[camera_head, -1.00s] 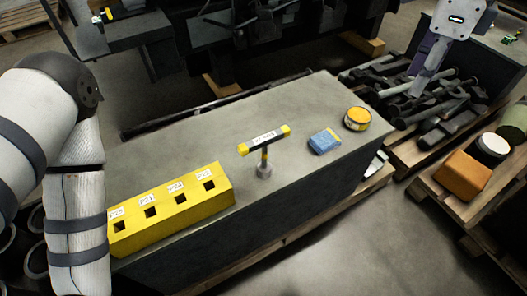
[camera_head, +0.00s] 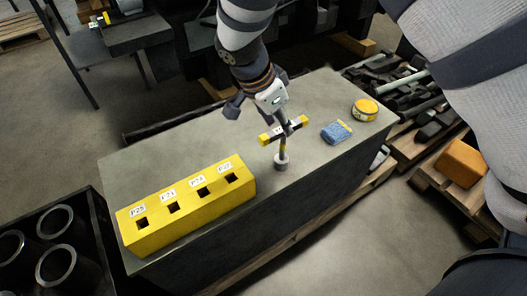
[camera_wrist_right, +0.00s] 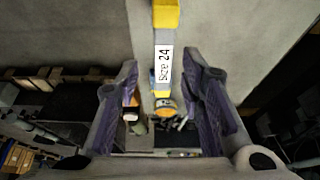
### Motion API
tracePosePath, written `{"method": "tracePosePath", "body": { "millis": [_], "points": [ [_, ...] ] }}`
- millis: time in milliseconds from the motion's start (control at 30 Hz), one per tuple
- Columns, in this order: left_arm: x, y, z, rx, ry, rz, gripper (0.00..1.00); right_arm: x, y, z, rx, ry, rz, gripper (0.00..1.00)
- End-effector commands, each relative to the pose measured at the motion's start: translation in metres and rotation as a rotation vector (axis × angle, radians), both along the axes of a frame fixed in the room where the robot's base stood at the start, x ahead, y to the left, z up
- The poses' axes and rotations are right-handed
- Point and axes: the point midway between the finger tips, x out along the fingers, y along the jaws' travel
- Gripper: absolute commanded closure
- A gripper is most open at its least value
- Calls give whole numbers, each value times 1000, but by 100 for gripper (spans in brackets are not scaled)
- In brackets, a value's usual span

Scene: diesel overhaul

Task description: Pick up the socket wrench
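My left gripper is not in view.
A yellow block (camera_head: 190,212) with several labelled square holes lies on the bench (camera_head: 205,138) left of the wrench. A blue sponge-like block (camera_head: 334,134) and a yellow round tin (camera_head: 364,110) lie to its right. Dark cylinders (camera_head: 57,265) fill a crate at lower left.

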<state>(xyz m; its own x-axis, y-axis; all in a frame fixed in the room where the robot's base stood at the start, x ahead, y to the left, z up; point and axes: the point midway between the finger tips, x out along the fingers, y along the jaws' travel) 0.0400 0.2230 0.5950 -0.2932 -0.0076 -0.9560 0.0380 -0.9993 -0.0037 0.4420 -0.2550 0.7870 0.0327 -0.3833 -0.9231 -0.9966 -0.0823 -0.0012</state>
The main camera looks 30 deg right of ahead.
Motion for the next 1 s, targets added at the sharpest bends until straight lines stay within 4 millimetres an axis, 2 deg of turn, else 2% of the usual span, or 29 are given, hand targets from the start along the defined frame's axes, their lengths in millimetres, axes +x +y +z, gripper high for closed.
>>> {"method": "tracePosePath", "body": {
  "millis": [33, 100, 267, 467, 567, 767, 900, 933, 1000],
  "points": [
    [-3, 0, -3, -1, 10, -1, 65, -1, -4, -15, 2, 9, -3, 65],
    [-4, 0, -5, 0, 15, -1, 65, 0, -9, -28, 2, 8, -2, 65],
    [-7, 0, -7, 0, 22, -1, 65, 1, -16, -46, 3, 5, -4, 65],
    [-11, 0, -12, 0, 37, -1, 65, 5, -27, -82, 3, 6, -5, 65],
    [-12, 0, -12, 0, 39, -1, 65, 6, -30, -88, 2, 1, -5, 65],
    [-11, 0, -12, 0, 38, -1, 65, 7, -31, -87, 1, -1, -4, 65],
    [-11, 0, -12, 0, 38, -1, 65, 7, -31, -87, 1, 0, -4, 96],
    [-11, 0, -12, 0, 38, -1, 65, 7, -31, -87, 1, 0, -4, 100],
    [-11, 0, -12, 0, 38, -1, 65, 7, -31, -87, 1, 0, -4, 100]
  ]
}}
